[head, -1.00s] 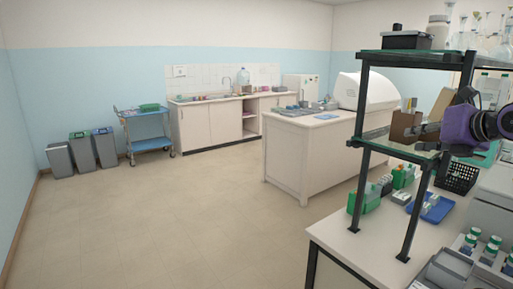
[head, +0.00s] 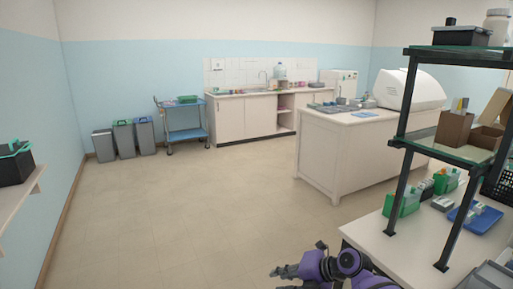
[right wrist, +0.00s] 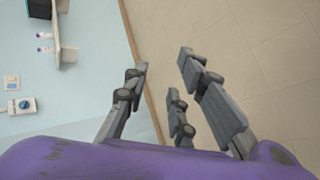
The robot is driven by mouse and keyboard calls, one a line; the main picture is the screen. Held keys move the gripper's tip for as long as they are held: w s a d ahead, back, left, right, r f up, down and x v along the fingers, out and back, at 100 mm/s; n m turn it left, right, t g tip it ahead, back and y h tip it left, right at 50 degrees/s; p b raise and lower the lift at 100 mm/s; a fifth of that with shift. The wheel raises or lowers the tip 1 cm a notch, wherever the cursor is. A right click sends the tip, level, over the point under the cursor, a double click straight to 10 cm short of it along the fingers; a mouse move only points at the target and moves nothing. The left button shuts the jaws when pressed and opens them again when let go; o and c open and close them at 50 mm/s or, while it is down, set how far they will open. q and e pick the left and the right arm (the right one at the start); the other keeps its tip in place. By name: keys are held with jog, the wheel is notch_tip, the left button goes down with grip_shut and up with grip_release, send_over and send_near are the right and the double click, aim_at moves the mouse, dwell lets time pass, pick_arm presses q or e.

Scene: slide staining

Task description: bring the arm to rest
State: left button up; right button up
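My right gripper (head: 287,273) shows at the bottom of the head view, with its purple wrist to the right of it. It is over the floor, to the left of the front bench. In the right wrist view, my right gripper (right wrist: 164,78) has its grey fingers spread apart with nothing between them. My left gripper is not in view.
The front bench (head: 382,231) with a black-framed shelf (head: 402,160) stands at the right. A white island counter (head: 335,165) is behind it. A wall shelf (head: 22,198) juts in at the left. The floor between is clear.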

jog(key=w+d+r+m+t+h, duration=0.2)
jog(key=w+d+m+t+h, duration=0.3)
jog(key=w+d+m, duration=0.75)
jog(key=w+d+r+m+t+h, duration=0.1)
jog(key=d+r+m+t+h, duration=0.2)
jog(key=m, duration=0.4)
jog(key=w+d+r+m+t, duration=0.1)
jog(key=r+m+t, duration=0.1)
jog(key=r+m, duration=0.45)
jog(key=s+a+f+m+g, duration=0.2)
jog(key=s+f+g, duration=0.1)
jog(key=s+f, duration=2)
jog(key=s+a+f+m+g, duration=0.1)
jog(key=s+f, duration=0.2)
jog(key=s, duration=1.1)
jog(key=s+a+f+m+g, duration=0.1)
jog(key=s+a+f+m, duration=0.1)
jog(key=s, duration=1.2)
jog(key=shift+f+g+h, duration=0.3)
jog(key=shift+f+g, duration=0.1)
jog(key=shift+f, duration=0.5)
jog(key=shift+a, duration=0.1)
